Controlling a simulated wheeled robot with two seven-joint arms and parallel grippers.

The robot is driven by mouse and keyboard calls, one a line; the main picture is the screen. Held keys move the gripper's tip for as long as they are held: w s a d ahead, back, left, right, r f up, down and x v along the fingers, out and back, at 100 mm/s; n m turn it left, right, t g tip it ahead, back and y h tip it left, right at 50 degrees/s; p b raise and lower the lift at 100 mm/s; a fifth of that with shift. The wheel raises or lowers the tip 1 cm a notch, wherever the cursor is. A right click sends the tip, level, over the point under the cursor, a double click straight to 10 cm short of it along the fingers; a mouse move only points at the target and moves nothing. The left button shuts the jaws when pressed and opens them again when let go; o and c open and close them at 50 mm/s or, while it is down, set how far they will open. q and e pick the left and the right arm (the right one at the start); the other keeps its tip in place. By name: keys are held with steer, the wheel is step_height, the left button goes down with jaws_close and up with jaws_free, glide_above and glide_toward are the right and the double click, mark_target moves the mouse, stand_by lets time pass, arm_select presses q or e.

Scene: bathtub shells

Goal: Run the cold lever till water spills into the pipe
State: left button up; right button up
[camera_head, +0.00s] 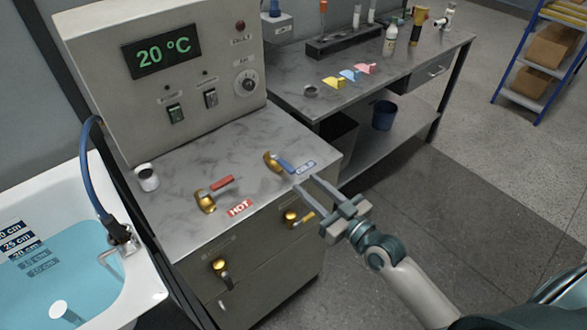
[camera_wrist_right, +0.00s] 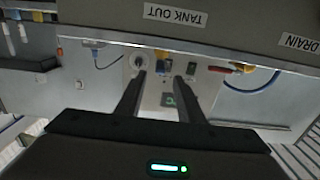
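The cold lever (camera_head: 286,166) has a blue handle on a brass valve, on the grey counter beside a blue COLD label (camera_head: 305,167). The red hot lever (camera_head: 220,184) sits to its left behind the HOT label (camera_head: 240,207). My right gripper (camera_head: 306,183) is open and empty, its fingertips close to the front right of the cold lever. I cannot tell whether they touch it. In the right wrist view the open fingers (camera_wrist_right: 159,77) point toward the counter. A blue hose (camera_head: 88,175) runs to a metal fitting (camera_head: 120,238) on the tub rim. My left gripper is not in view.
The white tub (camera_head: 145,285) holds blue water (camera_head: 75,268) and depth marks. The control box (camera_head: 165,85) reads 20 °C. Brass valves (camera_head: 220,267) stick out from the cabinet front below the counter.

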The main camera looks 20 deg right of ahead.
mark_target(294, 173)
steer(key=p+x, duration=0.1)
steer(key=x, duration=0.6)
steer(key=shift+f, duration=0.1)
jaws_close()
